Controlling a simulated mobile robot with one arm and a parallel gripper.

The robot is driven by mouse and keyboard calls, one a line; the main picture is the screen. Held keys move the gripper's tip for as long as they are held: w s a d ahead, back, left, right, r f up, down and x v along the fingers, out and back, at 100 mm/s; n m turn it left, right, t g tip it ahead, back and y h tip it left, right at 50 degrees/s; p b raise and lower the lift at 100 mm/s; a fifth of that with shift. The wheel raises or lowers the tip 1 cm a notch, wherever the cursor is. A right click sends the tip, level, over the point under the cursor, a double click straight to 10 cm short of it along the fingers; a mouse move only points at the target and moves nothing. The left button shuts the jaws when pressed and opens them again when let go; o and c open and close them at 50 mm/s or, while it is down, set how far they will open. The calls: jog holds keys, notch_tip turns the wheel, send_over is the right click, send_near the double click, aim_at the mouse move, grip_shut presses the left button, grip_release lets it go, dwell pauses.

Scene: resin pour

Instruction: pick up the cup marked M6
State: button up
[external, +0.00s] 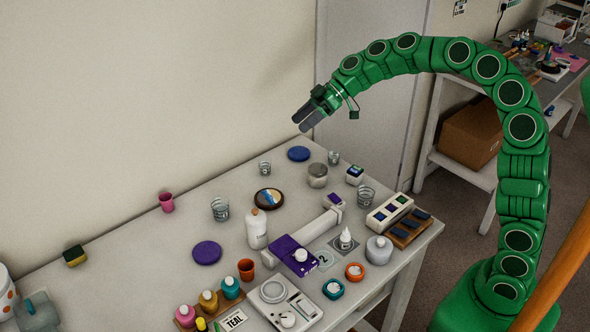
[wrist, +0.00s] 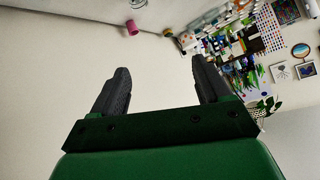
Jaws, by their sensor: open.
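Several clear measuring cups stand on the table: one left of centre (external: 220,209), a small one (external: 265,168) and another (external: 333,157) at the back, and one on the right (external: 364,196). I cannot read an M6 mark on any of them. A pink cup (external: 167,202) and an orange cup (external: 246,269) also stand there. In the wrist view the pink cup (wrist: 132,28) is near the top edge. My gripper (external: 302,122) is open and empty, high above the back of the table. Its two dark fingers also show spread in the wrist view (wrist: 157,85).
Coloured bottles stand at the front. The table's left part is fairly clear. A wall rises behind.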

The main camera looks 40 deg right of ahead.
aim_at(265, 162)
jog(key=w+d+f+t, duration=0.2)
jog(key=w+d+f, duration=0.1)
jog(key=w, duration=0.5)
jog(key=w+d+f+t, duration=0.2)
jog(key=w+d+f, duration=0.1)
jog(key=w, duration=0.5)
notch_tip(265, 162, down, 17)
jog(key=shift+a+f, duration=0.15)
jog(key=shift+x, duration=3.1)
jog(key=shift+w+a+f, duration=0.3)
jog(key=shift+w+a, duration=0.1)
jog(key=shift+a, duration=0.1)
jog(key=c, duration=1)
jog(key=shift+c, duration=0.2)
